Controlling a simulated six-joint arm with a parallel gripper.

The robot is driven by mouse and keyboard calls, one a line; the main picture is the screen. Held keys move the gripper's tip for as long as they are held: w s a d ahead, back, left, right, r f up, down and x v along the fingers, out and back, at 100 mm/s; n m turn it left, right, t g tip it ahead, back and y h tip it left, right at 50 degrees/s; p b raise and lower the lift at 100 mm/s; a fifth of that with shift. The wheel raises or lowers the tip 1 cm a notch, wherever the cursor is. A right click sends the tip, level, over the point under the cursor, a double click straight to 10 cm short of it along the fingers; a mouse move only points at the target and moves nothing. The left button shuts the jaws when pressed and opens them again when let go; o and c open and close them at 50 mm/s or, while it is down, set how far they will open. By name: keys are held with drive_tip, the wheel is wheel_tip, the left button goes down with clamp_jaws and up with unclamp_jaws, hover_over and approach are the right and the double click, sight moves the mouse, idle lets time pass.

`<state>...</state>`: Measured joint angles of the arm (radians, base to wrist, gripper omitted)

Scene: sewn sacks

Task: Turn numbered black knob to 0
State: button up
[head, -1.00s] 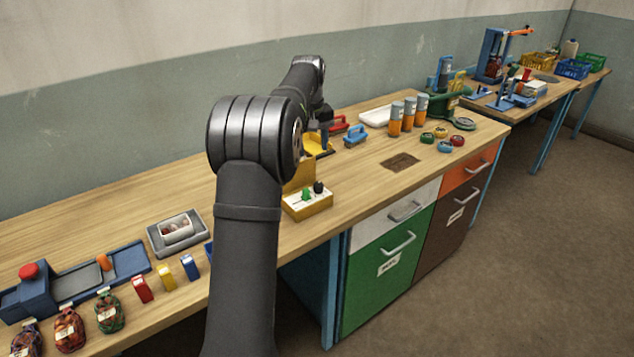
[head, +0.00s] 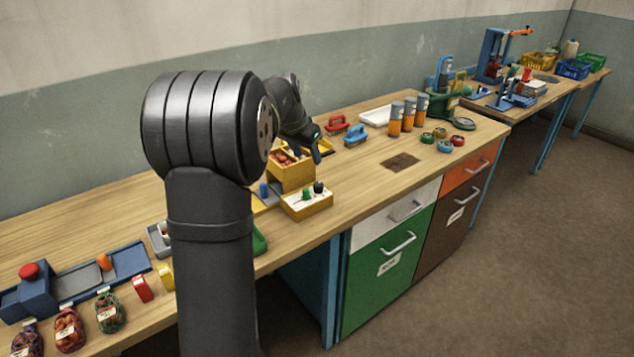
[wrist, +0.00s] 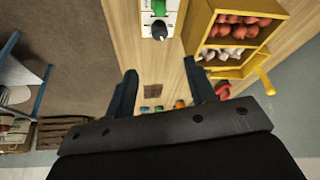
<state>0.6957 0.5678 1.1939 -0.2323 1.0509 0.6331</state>
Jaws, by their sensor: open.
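The black knob (head: 319,188) sits on the white top of a yellow control box (head: 308,208), beside a green knob (head: 307,194). The black knob also shows near the top of the wrist view (wrist: 159,30), with a pale mark on it; its numbers are too small to read. My gripper (wrist: 160,72) is open and empty, its two dark fingers apart. In the wrist view the knob lies beyond the fingertips, roughly in line with the gap between them. In the head view my gripper (head: 316,152) is behind and above the control box, apart from the knob.
A yellow bin with red and white items (wrist: 238,35) stands close beside the control box, near one finger. A blue brush (head: 355,134) and orange-and-grey cylinders (head: 395,117) are farther back. The bench right of the box is clear around a dark square (head: 401,161).

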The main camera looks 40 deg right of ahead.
sight(318, 184)
drive_tip(key=x, duration=1.3)
drive_tip(key=shift+w+f, duration=0.1)
drive_tip(key=shift+f, duration=0.25)
drive_tip(key=shift+c, duration=0.2)
drive_tip(key=c, duration=0.9)
